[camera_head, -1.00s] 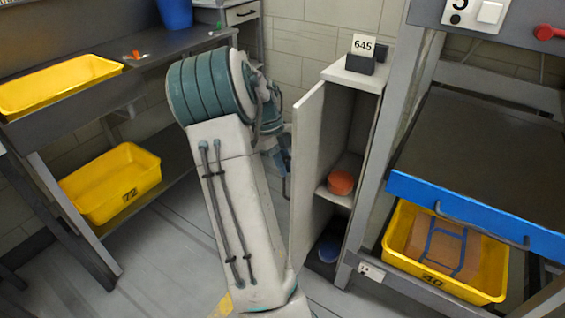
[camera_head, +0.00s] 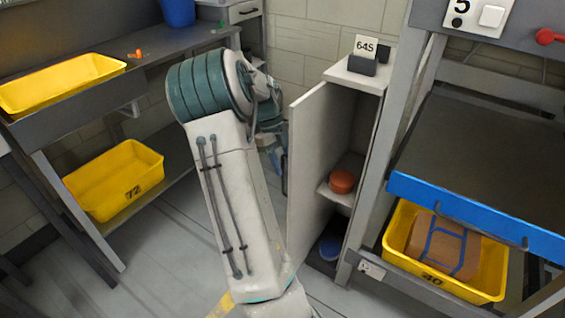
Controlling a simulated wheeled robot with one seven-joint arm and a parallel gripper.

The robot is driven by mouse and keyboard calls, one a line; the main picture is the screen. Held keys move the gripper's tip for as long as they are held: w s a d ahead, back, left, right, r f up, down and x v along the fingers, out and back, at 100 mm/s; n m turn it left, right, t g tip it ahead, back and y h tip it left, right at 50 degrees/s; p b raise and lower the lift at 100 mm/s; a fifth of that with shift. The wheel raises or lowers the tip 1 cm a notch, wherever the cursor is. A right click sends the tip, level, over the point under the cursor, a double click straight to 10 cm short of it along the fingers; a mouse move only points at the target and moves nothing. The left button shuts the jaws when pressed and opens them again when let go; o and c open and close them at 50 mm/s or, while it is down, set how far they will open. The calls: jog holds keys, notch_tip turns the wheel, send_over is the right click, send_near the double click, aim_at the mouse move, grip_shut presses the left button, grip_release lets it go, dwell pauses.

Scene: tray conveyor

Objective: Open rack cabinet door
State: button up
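The narrow white rack cabinet (camera_head: 352,78) stands right of my arm. Its door (camera_head: 310,165) stands open, swung out towards the left, so the inside shows. An orange round object (camera_head: 342,181) sits on the inner shelf, and a blue one (camera_head: 330,247) lies at the bottom. My gripper (camera_head: 283,172) is at the door's left, near its free edge. It is mostly hidden behind my arm. I cannot see its fingertips clearly, nor tell whether it touches the door.
A number sign (camera_head: 366,50) stands on the cabinet top. At left, a dark workbench (camera_head: 70,108) holds a yellow tray; another yellow bin (camera_head: 85,190) sits below. Some floor is clear between.

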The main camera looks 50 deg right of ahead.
jog(key=p+v, duration=0.3)
jog(key=v, duration=1)
jog(key=shift+w+r, duration=0.15)
jog(key=shift+r, duration=0.2)
